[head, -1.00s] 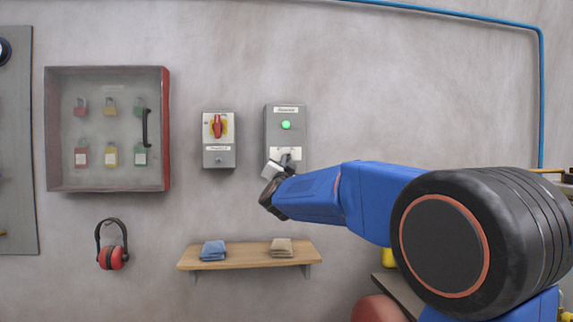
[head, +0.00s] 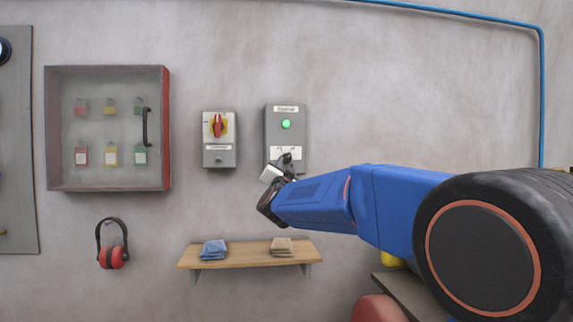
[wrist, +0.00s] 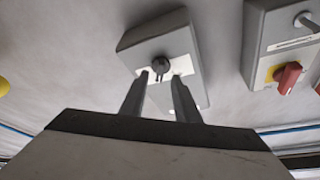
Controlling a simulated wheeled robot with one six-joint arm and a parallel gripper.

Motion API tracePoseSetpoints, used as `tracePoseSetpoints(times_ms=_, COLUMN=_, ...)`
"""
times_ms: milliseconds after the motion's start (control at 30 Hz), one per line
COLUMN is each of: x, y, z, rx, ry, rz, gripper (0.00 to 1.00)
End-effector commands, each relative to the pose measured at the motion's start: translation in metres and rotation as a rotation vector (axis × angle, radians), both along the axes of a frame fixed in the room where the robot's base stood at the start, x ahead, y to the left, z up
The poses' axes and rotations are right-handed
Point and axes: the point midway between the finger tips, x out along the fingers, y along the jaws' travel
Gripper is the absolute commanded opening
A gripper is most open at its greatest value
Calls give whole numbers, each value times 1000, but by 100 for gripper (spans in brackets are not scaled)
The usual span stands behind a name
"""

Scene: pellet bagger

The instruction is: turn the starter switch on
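The starter box (head: 271,130) is a grey panel on the wall with a bright green lamp (head: 286,124) near its top. Its switch is a dark knob (head: 287,157) on a white label plate on the lower part. In the wrist view the black knob (wrist: 160,67) shows just beyond and between my fingertips, apart from them as far as I can see. My gripper (wrist: 160,78) is open and empty, with its two fingers on either side below the knob. In the head view my gripper (head: 277,170) is at the box's lower edge, partly hiding it.
A grey box with a red-and-yellow rotary switch (head: 218,125) is mounted left of the starter box. A padlock cabinet (head: 125,185) hangs farther left. A wooden shelf (head: 245,259) with folded cloths is below. Ear defenders (head: 113,257) hang at lower left.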

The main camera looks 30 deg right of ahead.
Motion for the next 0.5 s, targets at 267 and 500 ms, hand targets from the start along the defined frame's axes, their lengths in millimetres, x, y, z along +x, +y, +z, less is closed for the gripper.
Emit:
tracePoseSetpoints(times_ms=267, x=-47, y=28, z=-18, rx=0, ry=0, rz=2, gripper=29)
tracePoseSetpoints(times_ms=500, x=-85, y=50, z=-34, rx=1, ry=-1, rz=3, gripper=29)
